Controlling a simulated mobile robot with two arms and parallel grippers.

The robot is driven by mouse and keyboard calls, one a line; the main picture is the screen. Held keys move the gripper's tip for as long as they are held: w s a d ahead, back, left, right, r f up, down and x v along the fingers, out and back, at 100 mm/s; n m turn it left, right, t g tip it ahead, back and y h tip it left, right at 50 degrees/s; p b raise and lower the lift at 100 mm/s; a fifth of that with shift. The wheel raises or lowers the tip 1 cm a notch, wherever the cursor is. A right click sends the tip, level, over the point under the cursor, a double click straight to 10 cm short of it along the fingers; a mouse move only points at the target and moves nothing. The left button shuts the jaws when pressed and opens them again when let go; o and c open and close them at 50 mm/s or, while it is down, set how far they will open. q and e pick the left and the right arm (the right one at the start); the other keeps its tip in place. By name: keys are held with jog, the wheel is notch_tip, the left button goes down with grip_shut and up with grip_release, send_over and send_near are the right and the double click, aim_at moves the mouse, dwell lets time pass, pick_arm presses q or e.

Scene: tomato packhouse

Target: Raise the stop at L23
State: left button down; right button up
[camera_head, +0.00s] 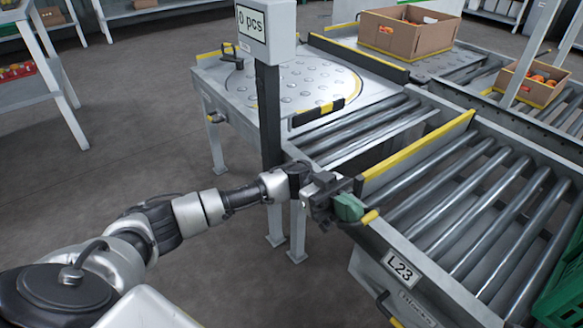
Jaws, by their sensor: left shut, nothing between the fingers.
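The L23 label (400,266) is on the side of the near roller conveyor (445,262). A long plate with a yellow top edge (418,145) stands across the rollers at this conveyor's far end; I take it for the stop. A green rounded part (348,207) with a yellow tip beside it sits at the conveyor's near corner, close to the plate's near end. My left gripper (335,200) is shut and empty, right against the green part or just in front of it; contact cannot be told. My right gripper is not in view.
A grey post with a "0 pcs" display (262,28) rises just behind my left wrist. A ball-top table (290,85) lies beyond, with a cardboard box (405,35) at the back. A green crate (565,285) is at the right edge.

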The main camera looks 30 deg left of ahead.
pick_arm(q)
jog(key=v, duration=1)
jog(key=shift+a+p, duration=0.4)
jog(key=shift+w, duration=0.1)
